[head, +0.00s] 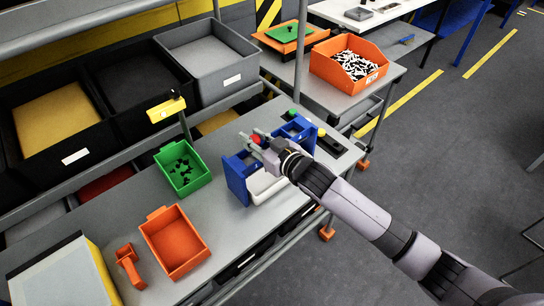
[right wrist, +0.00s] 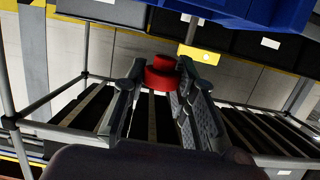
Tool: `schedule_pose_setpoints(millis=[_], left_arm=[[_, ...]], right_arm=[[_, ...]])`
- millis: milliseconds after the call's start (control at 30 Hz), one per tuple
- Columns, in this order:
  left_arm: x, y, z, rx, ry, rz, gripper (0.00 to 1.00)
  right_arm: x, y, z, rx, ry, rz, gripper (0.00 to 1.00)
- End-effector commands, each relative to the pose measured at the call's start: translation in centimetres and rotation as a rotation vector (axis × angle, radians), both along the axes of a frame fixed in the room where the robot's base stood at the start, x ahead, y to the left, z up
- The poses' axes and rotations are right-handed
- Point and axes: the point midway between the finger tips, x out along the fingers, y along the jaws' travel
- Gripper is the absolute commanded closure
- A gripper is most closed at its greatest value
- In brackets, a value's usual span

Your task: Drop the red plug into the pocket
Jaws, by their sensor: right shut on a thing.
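The red plug (head: 257,138) is between the fingers of my right gripper (head: 250,141), above the table at the blue and white carrier. In the right wrist view the plug (right wrist: 160,77) is a round, stepped red piece held between the two fingertips (right wrist: 165,68). The carrier has a blue end panel (head: 238,180), a white bed (head: 266,184) and a second blue part (head: 297,130) at the right. My gripper and arm cover part of the carrier. I cannot make out the pocket. My left gripper is not in view.
A green bin (head: 197,178) with dark pieces, an empty orange tray (head: 152,231) and an orange tool (head: 127,262) are on the table to the left. Shelf bins (head: 207,62) stand behind. An orange box (head: 338,77) of black and white parts is on another table.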

Motion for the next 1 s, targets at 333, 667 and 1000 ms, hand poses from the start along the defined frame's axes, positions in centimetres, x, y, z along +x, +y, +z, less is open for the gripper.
schedule_pose_setpoints(millis=[333, 667, 1000], left_arm=[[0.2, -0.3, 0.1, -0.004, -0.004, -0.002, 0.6], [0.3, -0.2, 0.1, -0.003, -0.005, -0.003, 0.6], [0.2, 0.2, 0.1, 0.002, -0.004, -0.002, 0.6]], right_arm=[[0.0, 0.0, 0.1, 0.0, 0.0, 0.0, 0.62], [0.0, 0.0, 0.1, 0.0, 0.0, 0.0, 0.51], [-1.7, -1.3, 0.4, 0.0, 0.001, 0.0, 0.51]])
